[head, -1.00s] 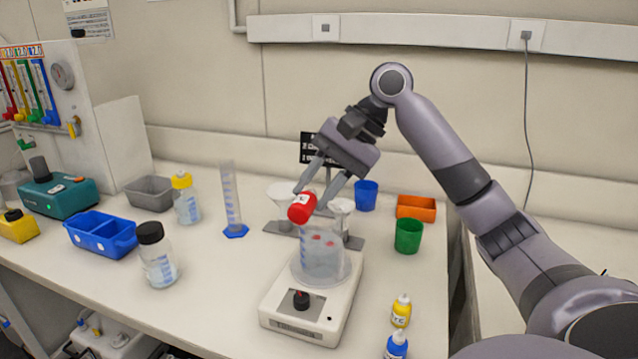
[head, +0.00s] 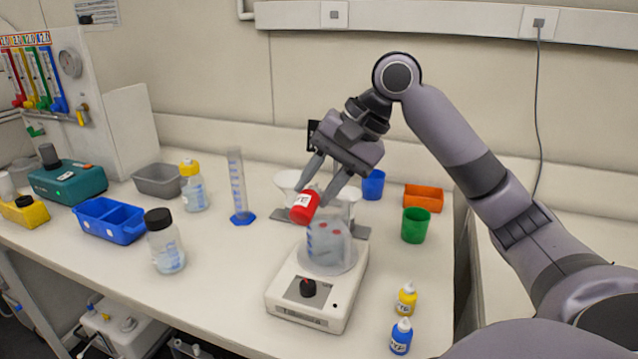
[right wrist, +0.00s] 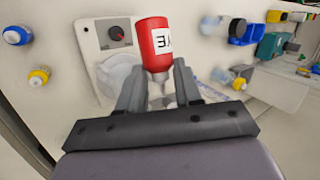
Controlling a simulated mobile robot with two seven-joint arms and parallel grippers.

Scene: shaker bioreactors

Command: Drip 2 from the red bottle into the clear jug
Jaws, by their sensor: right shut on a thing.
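The red bottle (head: 304,207), with a white label, is held tilted over the clear jug (head: 328,250). The jug stands on a white stirrer plate (head: 310,316) with a black knob. Small red marks show in the jug; I cannot tell whether they are drops. My right gripper (head: 317,194) is shut on the red bottle. In the right wrist view, the bottle (right wrist: 154,45) sticks out with its narrow neck between the finger ends (right wrist: 159,78). I see no drop falling from the bottle. My left gripper is not in view.
A yellow bottle (head: 407,299) and a blue bottle (head: 401,337) stand right of the stirrer. A green cup (head: 416,226), blue cup (head: 373,185) and orange tray (head: 424,197) stand behind. A black-capped bottle (head: 165,242) and measuring cylinder (head: 238,187) stand left.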

